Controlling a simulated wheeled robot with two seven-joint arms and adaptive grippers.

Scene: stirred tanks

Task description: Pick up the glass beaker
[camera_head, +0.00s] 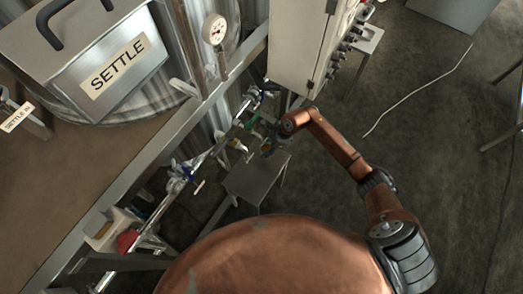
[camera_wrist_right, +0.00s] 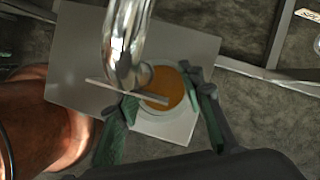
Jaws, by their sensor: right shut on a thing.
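The glass beaker (camera_wrist_right: 172,83) holds amber liquid. In the right wrist view it sits between the green-padded fingers of my right gripper (camera_wrist_right: 160,90), which is shut on it. A shiny curved metal pipe (camera_wrist_right: 124,42) comes down over the beaker and hides part of it. In the head view my right gripper (camera_head: 268,149) is small and dark, beside the valve pipework, and the beaker is hard to make out there. I cannot tell whether the beaker touches the grey stand below it. My left gripper is not in view.
A grey stand top (camera_head: 258,178) lies below the pipework (camera_head: 205,158). A thin pale bar (camera_wrist_right: 128,90) crosses near the beaker. A control cabinet (camera_head: 296,45) stands behind, and the SETTLE tank (camera_head: 85,85) is at left. Floor at right is mostly clear, with a white cable (camera_head: 420,87).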

